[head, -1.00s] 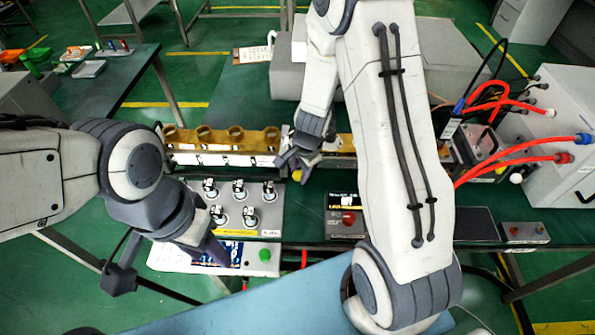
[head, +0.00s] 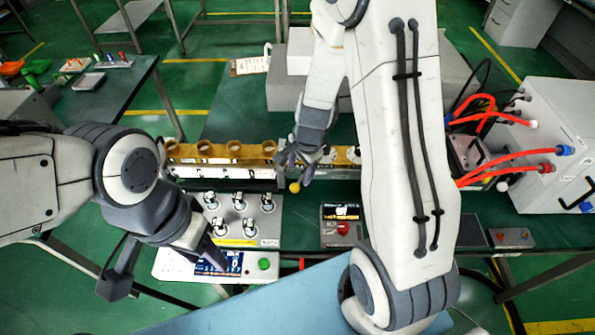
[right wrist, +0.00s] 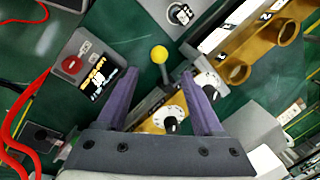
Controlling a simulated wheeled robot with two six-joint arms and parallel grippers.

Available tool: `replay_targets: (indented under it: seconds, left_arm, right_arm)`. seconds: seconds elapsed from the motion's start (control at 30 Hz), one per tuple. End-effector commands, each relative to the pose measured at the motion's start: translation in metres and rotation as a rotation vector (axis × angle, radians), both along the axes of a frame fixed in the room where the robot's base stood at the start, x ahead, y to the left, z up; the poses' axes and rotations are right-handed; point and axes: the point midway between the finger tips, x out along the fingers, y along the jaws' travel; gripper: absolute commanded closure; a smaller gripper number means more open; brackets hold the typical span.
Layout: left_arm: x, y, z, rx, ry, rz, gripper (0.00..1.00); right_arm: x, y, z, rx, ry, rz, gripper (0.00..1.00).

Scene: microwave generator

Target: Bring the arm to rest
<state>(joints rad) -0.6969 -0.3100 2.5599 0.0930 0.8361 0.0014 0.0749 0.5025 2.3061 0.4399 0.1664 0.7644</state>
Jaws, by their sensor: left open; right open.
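My right gripper (head: 294,168) is open and empty above the middle of the bench. In the right wrist view its two fingers (right wrist: 160,75) stand apart. A yellow ball knob on a stalk (right wrist: 159,54) shows just beyond and between the fingertips; contact is not visible. The knob also shows in the head view (head: 294,187), just below the gripper. My left gripper (head: 208,252) is low at the left, over the front panel; nothing shows held in it, and its fingers are partly hidden.
A panel with several metal toggles (head: 238,201) lies near the left gripper. A brown rail with round sockets (head: 235,153) runs behind. A small box with a red button (head: 343,228) is in the middle. A white cabinet with red hoses (head: 555,160) stands at right.

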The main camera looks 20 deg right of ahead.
Motion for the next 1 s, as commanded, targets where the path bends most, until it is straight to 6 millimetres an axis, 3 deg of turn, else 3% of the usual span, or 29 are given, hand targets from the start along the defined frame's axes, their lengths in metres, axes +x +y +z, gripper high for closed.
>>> replay_targets:
  seconds: [0.03,0.2,0.77,0.87,1.0]
  left_arm:
    - [0.000,0.000,0.006,0.000,0.000,0.000,0.50]
    - [0.000,0.000,0.009,0.000,0.000,0.001,0.50]
    - [0.000,0.000,0.009,0.000,0.000,0.001,0.50]
    - [0.000,0.000,0.007,0.000,0.000,0.000,0.50]
    - [0.000,0.000,0.003,0.000,0.000,0.000,0.50]
  right_arm:
    - [-0.001,0.000,0.010,0.000,-0.002,0.001,0.31]
    - [-0.004,-0.001,0.020,0.000,0.000,0.000,0.31]
    - [-0.004,0.000,0.021,-0.001,0.000,0.009,0.31]
    - [-0.008,0.018,0.032,-0.002,-0.005,0.106,0.31]
    - [-0.038,0.077,0.068,-0.016,-0.013,0.494,0.31]
